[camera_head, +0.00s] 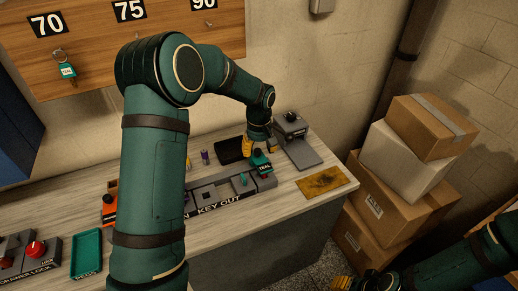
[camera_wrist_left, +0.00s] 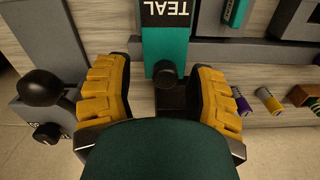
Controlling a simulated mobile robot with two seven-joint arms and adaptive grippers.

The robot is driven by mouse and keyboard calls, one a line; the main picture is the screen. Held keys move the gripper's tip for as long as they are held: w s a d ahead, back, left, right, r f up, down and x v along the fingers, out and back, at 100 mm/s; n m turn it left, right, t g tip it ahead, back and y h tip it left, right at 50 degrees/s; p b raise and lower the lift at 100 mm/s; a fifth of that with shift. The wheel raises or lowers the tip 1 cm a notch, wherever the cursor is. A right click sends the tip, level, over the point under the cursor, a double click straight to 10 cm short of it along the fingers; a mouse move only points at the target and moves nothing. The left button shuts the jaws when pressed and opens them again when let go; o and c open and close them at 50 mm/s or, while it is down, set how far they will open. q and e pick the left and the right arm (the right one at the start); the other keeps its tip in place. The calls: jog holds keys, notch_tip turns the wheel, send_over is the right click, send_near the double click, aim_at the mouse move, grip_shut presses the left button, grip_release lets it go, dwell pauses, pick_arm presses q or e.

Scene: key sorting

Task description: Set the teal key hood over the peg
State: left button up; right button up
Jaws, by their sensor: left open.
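The teal key hood (camera_head: 261,164), marked TEAL, is at the right end of the grey KEY OUT rack (camera_head: 209,199). In the left wrist view the teal hood (camera_wrist_left: 165,42) has a dark round knob (camera_wrist_left: 167,74) at its near end. My left gripper (camera_head: 255,147) is right at the hood. Its yellow fingers (camera_wrist_left: 160,80) are open, one on each side of the knob, with gaps showing. Any peg under the hood is hidden. A smaller teal piece (camera_head: 242,179) sits in the rack to the left. My right gripper (camera_head: 355,283) is partly cut off at the bottom edge.
A grey device with a black knob (camera_head: 291,125) stands right of the hood. A black tray (camera_head: 233,149) lies behind, with a purple cylinder (camera_head: 205,157) beside it. A brass plate (camera_head: 321,181) lies at the counter's right end. Cardboard boxes (camera_head: 400,182) are stacked beyond.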

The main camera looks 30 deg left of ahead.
pick_arm(q)
notch_tip(320, 180, up, 12)
dwell(0.6)
dwell(0.4)
